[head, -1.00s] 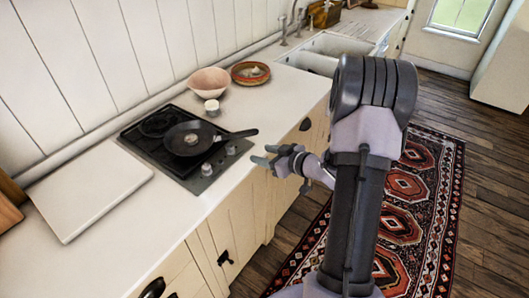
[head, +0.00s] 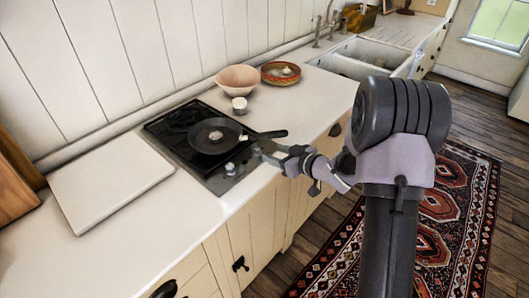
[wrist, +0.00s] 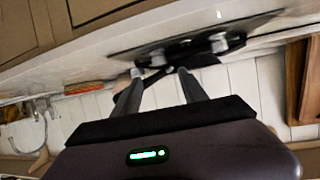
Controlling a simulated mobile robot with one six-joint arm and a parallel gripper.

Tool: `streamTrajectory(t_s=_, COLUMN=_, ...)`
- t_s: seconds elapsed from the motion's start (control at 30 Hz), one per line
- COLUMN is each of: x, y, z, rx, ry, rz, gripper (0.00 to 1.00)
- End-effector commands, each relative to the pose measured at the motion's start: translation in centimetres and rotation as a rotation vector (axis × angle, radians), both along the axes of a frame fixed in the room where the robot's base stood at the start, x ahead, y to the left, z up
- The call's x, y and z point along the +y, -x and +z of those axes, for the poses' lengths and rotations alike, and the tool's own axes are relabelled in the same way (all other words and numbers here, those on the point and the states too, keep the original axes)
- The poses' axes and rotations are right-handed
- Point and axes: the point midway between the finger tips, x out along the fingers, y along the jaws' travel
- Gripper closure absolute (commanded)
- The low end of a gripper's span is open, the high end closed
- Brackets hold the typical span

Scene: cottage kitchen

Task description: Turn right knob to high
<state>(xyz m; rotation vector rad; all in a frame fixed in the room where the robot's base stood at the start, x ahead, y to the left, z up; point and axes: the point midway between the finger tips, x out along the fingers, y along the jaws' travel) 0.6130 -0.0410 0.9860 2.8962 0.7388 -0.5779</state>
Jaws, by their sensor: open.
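The black stove (head: 178,122) is set in the counter, with two grey knobs on its front strip. The left knob (head: 230,169) is clear of my gripper (head: 265,153). The right knob (wrist: 156,57) is mostly hidden behind my fingers in the head view. In the wrist view, which looks upside down, it shows just beyond and between my open fingertips (wrist: 160,71). The left knob also shows there (wrist: 219,43). My gripper is empty; I cannot tell whether its fingers touch the right knob. The right knob's setting is not readable.
A black frying pan (head: 214,137) sits on the stove, its handle (head: 266,134) pointing right, just above my gripper. A small white cup (head: 239,105), a pink bowl (head: 238,79) and a patterned bowl (head: 281,73) stand behind. A white board (head: 110,180) lies left.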

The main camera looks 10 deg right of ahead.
Motion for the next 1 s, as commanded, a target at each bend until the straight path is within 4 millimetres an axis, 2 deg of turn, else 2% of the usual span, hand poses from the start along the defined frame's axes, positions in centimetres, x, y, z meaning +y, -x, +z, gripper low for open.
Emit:
streamTrajectory(t_s=0.1, x=1.5, y=-2.5, z=-1.5, rx=-0.001, ry=0.000, rz=0.002, gripper=0.50)
streamTrajectory(t_s=0.33, x=3.3, y=-6.1, z=-3.1, rx=0.000, ry=0.000, rz=-0.001, gripper=0.50)
streamTrajectory(t_s=0.5, x=3.9, y=-7.2, z=-3.5, rx=0.000, ry=0.000, rz=-0.001, gripper=0.50)
streamTrajectory(t_s=0.77, x=3.9, y=-7.4, z=-3.4, rx=0.000, ry=0.000, rz=-0.002, gripper=0.50)
streamTrajectory(t_s=0.8, x=3.9, y=-7.3, z=-3.4, rx=0.000, ry=0.000, rz=-0.002, gripper=0.52)
streamTrajectory(t_s=1.0, x=3.9, y=-7.3, z=-3.4, rx=0.000, ry=0.000, rz=-0.002, gripper=0.91)
